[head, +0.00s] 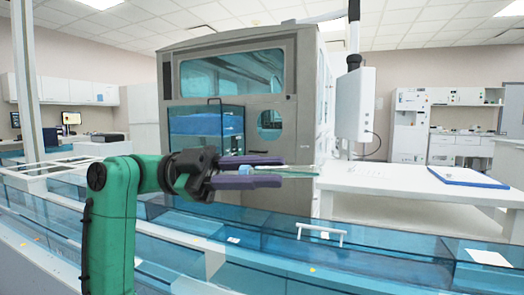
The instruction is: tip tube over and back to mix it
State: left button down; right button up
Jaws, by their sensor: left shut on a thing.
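My left gripper (268,171) reaches in from the left on its green arm, with its purple fingers pointing right. It is shut on a thin tube (302,172) with a light blue part between the fingers. The tube lies about level and its narrow end sticks out to the right past the fingertips. It is held in the air, apart from any surface. What is inside the tube is too small to tell. My right gripper is not in view.
A blue glass-walled track (380,255) with a white handle (320,233) runs across the front. A white table (385,180) with a blue tray (467,177) stands at the right. A large grey cabinet machine (250,120) stands behind the gripper.

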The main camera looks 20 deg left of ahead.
pick_arm(q)
jog(key=shift+r+y+p, duration=0.45)
jog(key=shift+y+p, duration=0.05)
jog(key=shift+p, duration=0.05)
jog(key=r+y+p, duration=0.1)
jog(key=p, duration=0.1)
jog(key=shift+p, duration=0.35)
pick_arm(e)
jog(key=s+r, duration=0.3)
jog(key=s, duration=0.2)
pick_arm(q)
jog(key=y+p, duration=0.5)
jog(key=p, duration=0.2)
jog(key=y+p, duration=0.4)
jog(key=p, duration=0.4)
jog(key=shift+a+f+y, duration=0.15)
jog(key=shift+f+y, duration=0.05)
jog(key=shift+y, duration=0.2)
jog(key=y+p, duration=0.3)
jog(key=p, duration=0.5)
jog(key=f+y+p, duration=0.1)
jog(key=y+p, duration=0.3)
jog(key=p, duration=0.4)
jog(key=shift+f, duration=0.25)
jog(key=shift+a+f, duration=0.1)
jog(key=shift+f, duration=0.15)
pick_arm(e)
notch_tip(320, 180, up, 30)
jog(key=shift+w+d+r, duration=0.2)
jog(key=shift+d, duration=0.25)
